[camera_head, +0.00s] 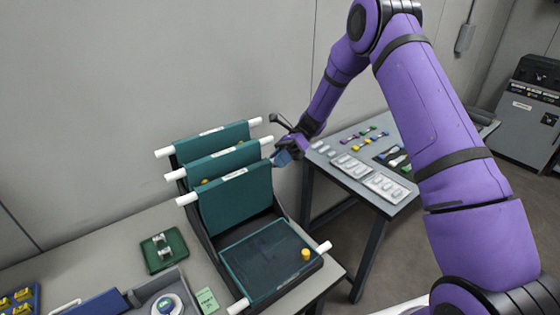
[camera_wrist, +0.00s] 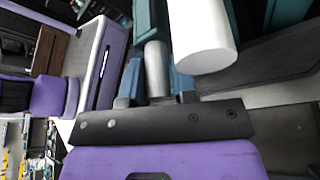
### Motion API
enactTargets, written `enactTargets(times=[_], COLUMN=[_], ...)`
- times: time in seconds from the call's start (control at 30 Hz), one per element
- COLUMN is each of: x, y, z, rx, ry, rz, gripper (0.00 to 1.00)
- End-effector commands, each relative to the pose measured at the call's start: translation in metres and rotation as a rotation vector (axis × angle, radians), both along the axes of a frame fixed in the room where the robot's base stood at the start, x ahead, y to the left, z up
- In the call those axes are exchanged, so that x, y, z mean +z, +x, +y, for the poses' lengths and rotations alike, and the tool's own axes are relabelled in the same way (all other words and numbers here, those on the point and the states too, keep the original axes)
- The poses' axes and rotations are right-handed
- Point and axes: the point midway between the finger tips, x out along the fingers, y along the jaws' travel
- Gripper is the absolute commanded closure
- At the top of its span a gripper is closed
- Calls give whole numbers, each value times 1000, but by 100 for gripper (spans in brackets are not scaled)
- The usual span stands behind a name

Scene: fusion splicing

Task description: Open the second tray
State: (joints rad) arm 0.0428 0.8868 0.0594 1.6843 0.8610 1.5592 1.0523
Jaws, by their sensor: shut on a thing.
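A dark rack (camera_head: 208,235) holds several teal trays. The lowest tray (camera_head: 262,262) lies flat at the front, with an orange-yellow round piece on it. The second tray (camera_head: 237,202) stands steeply tilted up behind it, with a white rod end (camera_head: 187,198) at its left. My gripper (camera_head: 283,157) is at the second tray's upper right corner, shut on its right rod end, which the gripper hides in the head view. In the wrist view, the fingers (camera_wrist: 157,78) close around a pale cylinder (camera_wrist: 156,62). A larger white rod end is close beside it (camera_wrist: 202,38).
Two more raised trays (camera_head: 222,162) (camera_head: 212,142) stand behind the second. A green holder (camera_head: 164,250), blue case and grey box are left of the rack. A side table (camera_head: 350,205) with small parts stands at right. The wall is close behind.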

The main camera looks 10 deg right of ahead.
Motion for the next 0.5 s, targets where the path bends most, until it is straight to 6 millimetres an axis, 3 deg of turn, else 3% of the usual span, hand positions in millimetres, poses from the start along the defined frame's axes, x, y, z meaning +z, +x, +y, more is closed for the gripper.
enactTargets(times=[0.2, 0.23, 0.3, 0.5], x=[3, 3, 3, 3], y=[7, 7, 7, 6], z=[3, 3, 3, 2], rx=[-12, -11, -11, -8], ry=[2, 2, 3, 2], rz=[-19, -20, -19, -15], gripper=[100, 70, 54, 52])
